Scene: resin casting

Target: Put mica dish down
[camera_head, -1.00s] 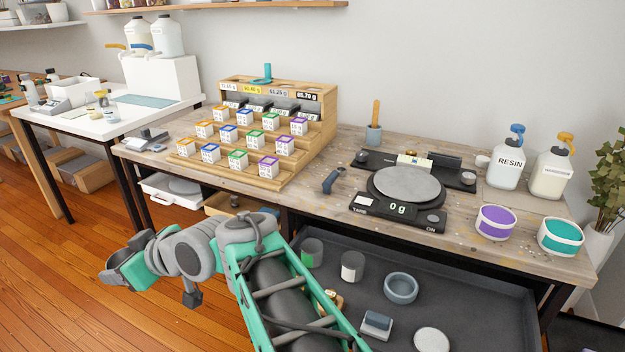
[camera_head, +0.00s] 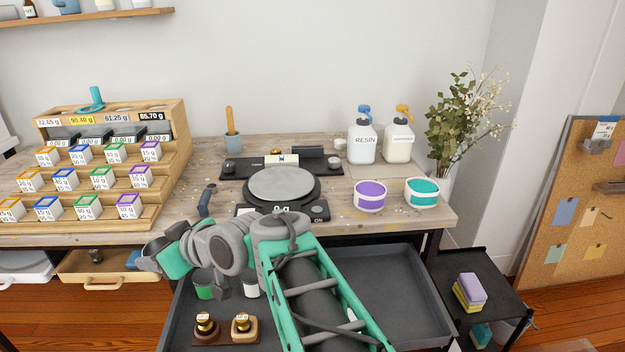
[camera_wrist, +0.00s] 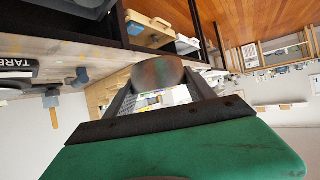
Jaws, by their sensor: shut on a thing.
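My gripper (camera_wrist: 158,92) is shut on a rounded grey-brown thing, probably the mica dish (camera_wrist: 158,72), which shows between the fingers in the wrist view. In the head view my gripper (camera_head: 163,252) is in front of the bench's front edge, above the left of the open dark drawer. The held dish (camera_head: 153,246) is small there and partly covered by the fingers. I cannot see what it contains.
A black scale (camera_head: 283,186) with a round plate stands on the bench (camera_head: 335,218). A stepped rack (camera_head: 176,165) of labelled boxes is on the left. Purple (camera_head: 370,196) and teal (camera_head: 422,193) tubs are right. The drawer (camera_head: 400,285) holds cups and brass weights (camera_head: 207,325).

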